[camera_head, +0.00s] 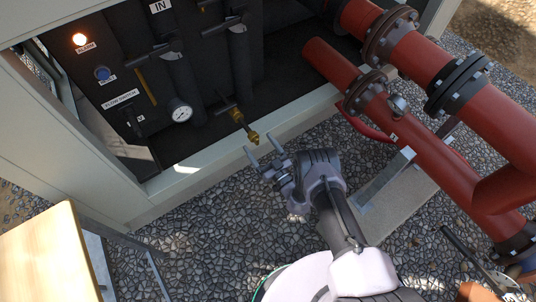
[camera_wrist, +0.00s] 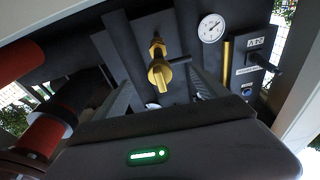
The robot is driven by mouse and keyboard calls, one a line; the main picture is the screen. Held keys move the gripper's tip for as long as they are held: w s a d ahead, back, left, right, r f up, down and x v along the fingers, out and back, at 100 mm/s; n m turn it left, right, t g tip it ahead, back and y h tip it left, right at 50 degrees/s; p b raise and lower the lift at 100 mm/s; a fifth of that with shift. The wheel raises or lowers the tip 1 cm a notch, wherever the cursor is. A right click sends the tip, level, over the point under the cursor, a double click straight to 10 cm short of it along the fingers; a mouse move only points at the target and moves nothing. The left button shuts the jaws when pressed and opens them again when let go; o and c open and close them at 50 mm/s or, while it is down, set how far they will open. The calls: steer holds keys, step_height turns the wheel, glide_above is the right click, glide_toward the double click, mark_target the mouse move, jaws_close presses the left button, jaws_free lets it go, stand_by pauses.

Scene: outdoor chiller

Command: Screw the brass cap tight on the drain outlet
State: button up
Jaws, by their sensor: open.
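The drain outlet (camera_head: 237,116) is a thin fitting with a brass end, sticking out of the chiller's dark interior over the front sill. The brass cap (camera_head: 252,137) appears at its outer end; I cannot tell how tightly it sits. In the wrist view the brass cap (camera_wrist: 159,75) lies in line with the brass outlet (camera_wrist: 157,48) behind it, between my fingers. My gripper (camera_head: 263,146) is open and empty, its two fingers pointing at the cap from just outside. The gripper also shows in the wrist view (camera_wrist: 162,88), a finger on each side of the cap.
A pressure gauge (camera_head: 180,111) and dark pipes with valve handles stand behind the outlet. The pale cabinet sill (camera_head: 187,172) runs below it. Large red flanged pipes (camera_head: 408,125) are close on the right. A wooden table (camera_head: 45,262) stands at lower left. Gravel between is clear.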

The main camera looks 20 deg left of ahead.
steer(key=p+v, duration=0.2)
steer(key=v, duration=0.8)
steer(key=shift+p, duration=0.4)
